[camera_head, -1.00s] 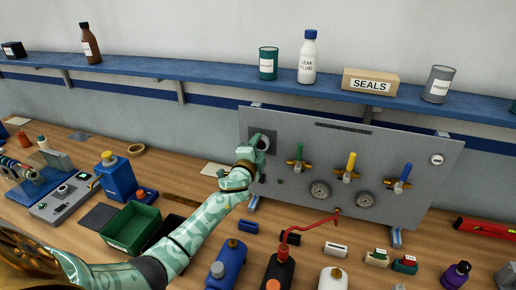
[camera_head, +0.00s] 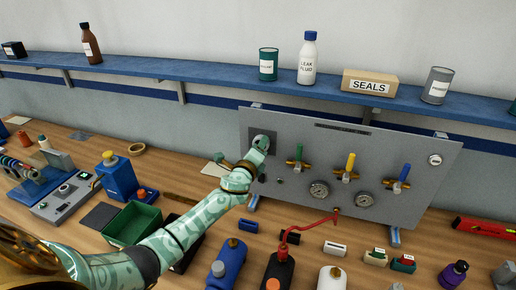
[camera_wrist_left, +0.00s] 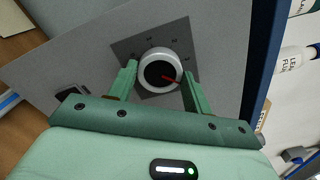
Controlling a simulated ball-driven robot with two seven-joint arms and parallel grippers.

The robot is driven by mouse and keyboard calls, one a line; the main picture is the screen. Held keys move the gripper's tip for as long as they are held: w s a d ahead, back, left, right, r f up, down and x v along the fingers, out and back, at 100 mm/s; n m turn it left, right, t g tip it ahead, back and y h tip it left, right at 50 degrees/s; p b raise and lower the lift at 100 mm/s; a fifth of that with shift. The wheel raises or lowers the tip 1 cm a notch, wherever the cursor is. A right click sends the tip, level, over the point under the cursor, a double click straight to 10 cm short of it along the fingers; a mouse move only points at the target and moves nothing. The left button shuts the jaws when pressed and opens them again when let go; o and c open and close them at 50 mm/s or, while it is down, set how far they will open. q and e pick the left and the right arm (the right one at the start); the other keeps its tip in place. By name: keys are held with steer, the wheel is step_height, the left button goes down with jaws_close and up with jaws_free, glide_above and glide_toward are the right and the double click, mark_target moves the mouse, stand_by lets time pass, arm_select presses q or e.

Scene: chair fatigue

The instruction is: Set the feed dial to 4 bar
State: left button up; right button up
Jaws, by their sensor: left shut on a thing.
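The feed dial (camera_wrist_left: 159,68) is a round knob with a white rim, a dark face and a red pointer, on a dark square plate (camera_wrist_left: 190,38) of the grey panel. In the left wrist view the pointer aims toward the right finger. The marks around the dial are too small to read. My left gripper (camera_head: 261,144) is at the panel's upper left, shut on the dial with one finger on each side. In the head view the hand mostly hides the dial. My right gripper is not in view.
The grey panel (camera_head: 420,150) also carries green, yellow and blue valve handles and two gauges (camera_head: 319,190). A red hose (camera_head: 305,226), bottles and a green bin (camera_head: 131,224) stand below on the wooden bench. A blue shelf (camera_head: 220,79) runs above.

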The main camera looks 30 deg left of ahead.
arm_select(q)
steer(key=shift+f, duration=0.1)
stand_by(0.5)
steer(key=o, duration=1)
steer(key=shift+s, duration=0.1)
steer(key=v, duration=1.6)
steer(key=shift+s, duration=0.1)
